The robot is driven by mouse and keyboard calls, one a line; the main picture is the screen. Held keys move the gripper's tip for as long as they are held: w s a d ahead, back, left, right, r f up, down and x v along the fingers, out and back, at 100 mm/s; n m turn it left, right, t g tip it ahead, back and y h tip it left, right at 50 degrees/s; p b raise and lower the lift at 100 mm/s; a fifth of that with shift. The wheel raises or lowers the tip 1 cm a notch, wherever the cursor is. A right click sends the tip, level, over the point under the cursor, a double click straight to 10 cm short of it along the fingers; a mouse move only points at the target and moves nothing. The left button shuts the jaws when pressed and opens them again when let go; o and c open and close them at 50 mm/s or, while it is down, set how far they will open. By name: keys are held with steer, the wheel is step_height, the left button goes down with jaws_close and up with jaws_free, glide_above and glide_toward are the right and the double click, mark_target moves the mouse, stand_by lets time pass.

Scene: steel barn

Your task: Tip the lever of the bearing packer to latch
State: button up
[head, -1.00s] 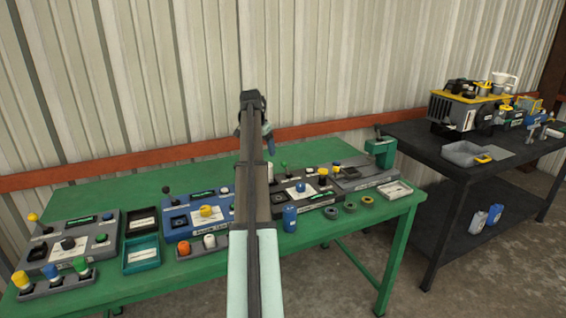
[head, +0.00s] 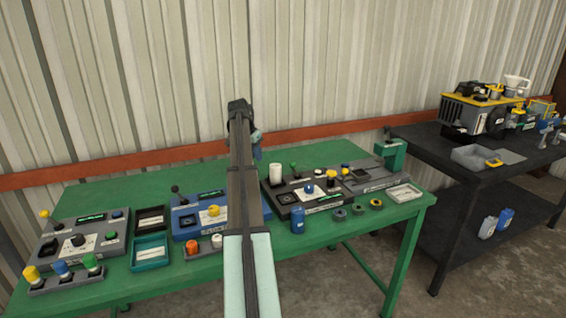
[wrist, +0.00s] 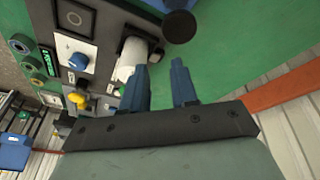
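The black machine (head: 322,205) stands mid-table, with a white cylinder (head: 275,173), a blue knob (head: 309,189) and a yellow knob. Its labels are too small to read, so I cannot tell for sure that it is the bearing packer. In the wrist view its white cylinder (wrist: 131,60) is left of my fingers. A black ball end (wrist: 180,25), apparently of a lever, is beyond the fingertips; its stem is mostly hidden. My gripper (wrist: 160,75) is open, with nothing between its blue fingers. In the head view my gripper (head: 257,150) is above the table's back part.
A blue machine (head: 187,226) with a black ball lever (head: 174,188) is left of my arm. The corrugated wall is close behind the table. A dark table (head: 425,135) stands at right.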

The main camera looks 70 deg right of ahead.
steer(key=shift+d+f+g, duration=0.2)
steer(key=shift+d+g, duration=0.05)
steer(key=shift+g, duration=0.05)
steer(key=shift+c, duration=0.7)
steer(key=s+d+r+g+h, duration=0.1)
steer(key=s, duration=0.1)
steer(key=s+d+r+n+g+h, duration=0.1)
steer(key=s+d+g, duration=0.1)
steer(key=shift+d+r+n+h, duration=0.2)
steer(key=shift+d+n+h, duration=0.1)
steer(key=shift+h, duration=0.1)
jaws_close()
glide_toward(294, 169)
steer(key=shift+n, duration=0.3)
steer(key=shift+w+d+f, duration=0.1)
steer(key=shift+d+f, duration=0.7)
steer(key=shift+f, duration=0.2)
steer(key=shift+w+d+f, duration=0.15)
steer(key=shift+d+f, duration=0.6)
steer(key=shift+f, duration=0.25)
steer(key=shift+s+d+r, duration=0.15)
steer(key=shift+d, duration=0.05)
